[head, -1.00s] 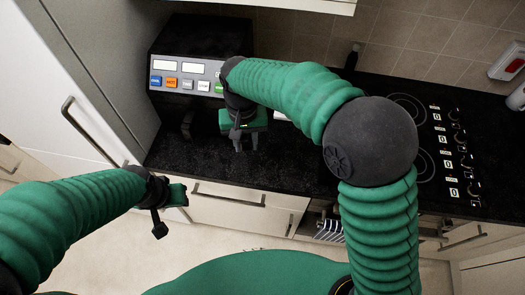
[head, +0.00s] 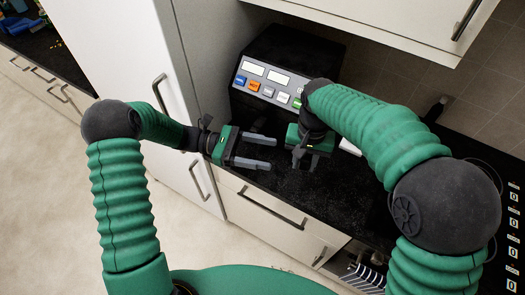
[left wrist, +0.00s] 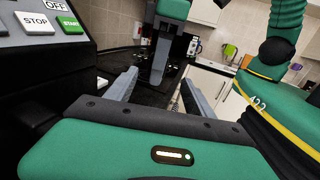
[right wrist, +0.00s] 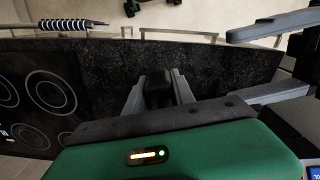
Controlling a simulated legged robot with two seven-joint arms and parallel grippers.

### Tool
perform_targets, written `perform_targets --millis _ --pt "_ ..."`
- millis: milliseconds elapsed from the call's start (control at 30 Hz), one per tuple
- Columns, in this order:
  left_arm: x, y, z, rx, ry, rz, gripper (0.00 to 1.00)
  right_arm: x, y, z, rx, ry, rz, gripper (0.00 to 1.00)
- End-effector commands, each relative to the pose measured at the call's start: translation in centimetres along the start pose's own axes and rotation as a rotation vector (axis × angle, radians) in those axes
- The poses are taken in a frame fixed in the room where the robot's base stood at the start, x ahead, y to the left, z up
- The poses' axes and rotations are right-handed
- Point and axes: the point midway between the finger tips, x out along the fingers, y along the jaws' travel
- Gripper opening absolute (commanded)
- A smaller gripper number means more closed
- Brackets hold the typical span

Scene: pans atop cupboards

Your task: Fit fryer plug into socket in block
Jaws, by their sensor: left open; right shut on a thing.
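The black fryer (head: 285,75) stands at the back of the counter; its button panel also shows in the left wrist view (left wrist: 45,22). My right gripper (head: 304,160) points down over the counter in front of it. In the right wrist view it is shut on a dark thing, seemingly the plug (right wrist: 158,88). My left gripper (head: 272,152) is open and empty, its fingers pointing right toward the right gripper. In the left wrist view the right gripper's fingers (left wrist: 160,60) appear between and beyond the left fingers. I cannot make out the block's socket.
A small white thing (head: 350,147) lies on the black counter, partly behind my right arm. The hob (right wrist: 40,95) is beside the work area. A tall white cabinet (head: 125,60) stands left, and an upper cupboard (head: 400,30) overhangs the back.

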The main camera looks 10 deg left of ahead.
Motion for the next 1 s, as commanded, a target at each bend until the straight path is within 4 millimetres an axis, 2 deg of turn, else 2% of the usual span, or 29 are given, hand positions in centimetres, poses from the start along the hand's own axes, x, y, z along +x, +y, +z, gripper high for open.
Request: perform_targets --millis 167,400,600,933,1000 --pt "2.6 0.1 0.1 -0.003 -0.006 -0.004 0.62 0.0 0.2 -0.1 0.001 -0.001 -0.002 0.00" --pt "8.1 0.0 0.1 -0.002 -0.005 -0.005 0.62 0.0 0.0 -0.1 0.001 -0.001 0.000 0.00" --pt "11.1 0.0 0.1 0.000 -0.004 -0.003 0.62 0.0 -0.1 -0.1 0.000 0.000 0.001 0.00" --pt "11.8 0.1 0.0 0.000 -0.003 -0.001 0.62 0.0 0.0 -0.1 0.001 -0.001 0.001 0.00" --pt "11.8 0.1 0.0 0.000 -0.003 -0.001 0.55 0.0 0.0 -0.1 0.001 -0.001 0.001 0.00"
